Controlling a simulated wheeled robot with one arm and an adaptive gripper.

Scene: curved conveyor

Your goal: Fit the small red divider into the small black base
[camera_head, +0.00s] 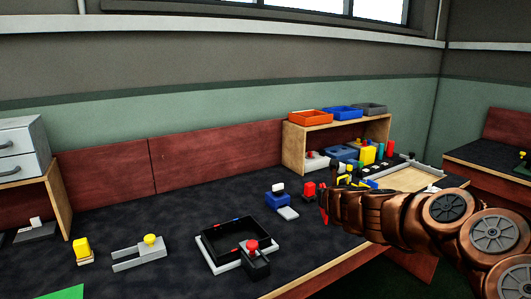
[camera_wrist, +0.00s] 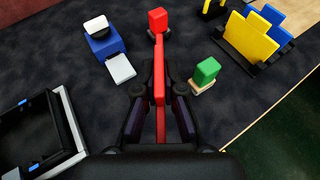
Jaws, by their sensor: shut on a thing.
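My gripper (camera_wrist: 159,85) is shut on a thin red piece, the red divider (camera_wrist: 160,88), which stands out between the two dark fingers in the wrist view. In the head view my gripper (camera_head: 330,202) is over the right part of the table, and a bit of red shows at its tip. An open black box (camera_head: 213,250) with small red and blue marks on its walls lies on the table, left of my gripper. Its corner also shows at lower left in the wrist view (camera_wrist: 68,112). I cannot tell for sure that this box is the base.
A red block (camera_wrist: 158,20), a green block (camera_wrist: 207,68), and a blue block with a white top (camera_wrist: 103,42) stand around my gripper. A black holder (camera_wrist: 232,45) with yellow and blue panels is at right. A red-knobbed black piece (camera_head: 256,262) is at the box's front corner.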

